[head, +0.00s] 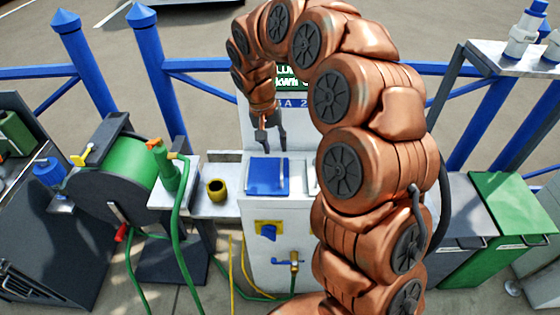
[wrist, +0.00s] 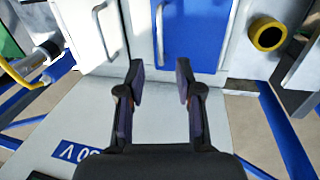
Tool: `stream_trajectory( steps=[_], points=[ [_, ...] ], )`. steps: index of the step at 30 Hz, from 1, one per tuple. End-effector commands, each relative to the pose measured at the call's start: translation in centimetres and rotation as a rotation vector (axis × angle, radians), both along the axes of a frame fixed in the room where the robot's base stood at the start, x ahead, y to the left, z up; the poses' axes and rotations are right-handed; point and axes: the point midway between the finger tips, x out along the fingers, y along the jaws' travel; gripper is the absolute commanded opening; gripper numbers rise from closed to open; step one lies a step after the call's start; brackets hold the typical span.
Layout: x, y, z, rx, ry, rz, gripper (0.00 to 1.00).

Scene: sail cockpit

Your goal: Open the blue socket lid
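The blue socket lid (head: 267,177) lies flat and looks closed on top of the white pedestal (head: 257,217). In the wrist view the blue lid (wrist: 200,35) is at the top centre, with a white bar handle (wrist: 160,36) along its left edge. My gripper (head: 269,138) hangs just behind the lid in the head view. In the wrist view my gripper (wrist: 160,84) is open and empty, its two fingers apart below the handle and not touching it. My arm hides part of the pedestal's right side in the head view.
A white lid with its own handle (wrist: 100,32) sits beside the blue one. A yellow cup-like ring (head: 216,189) stands on the shelf to the left. A green hose reel (head: 130,160) is further left, and a green bin (head: 510,215) is at the right.

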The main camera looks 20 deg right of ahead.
Motion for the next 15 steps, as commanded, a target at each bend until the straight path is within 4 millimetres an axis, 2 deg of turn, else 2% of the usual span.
stream_trajectory(
  steps=[5,15],
  points=[
    [0.1,-0.3,-1.1,-0.002,0.0,-0.003,0.35],
    [-0.3,-1.1,-5.6,-0.001,0.001,-0.003,0.35]
  ],
)
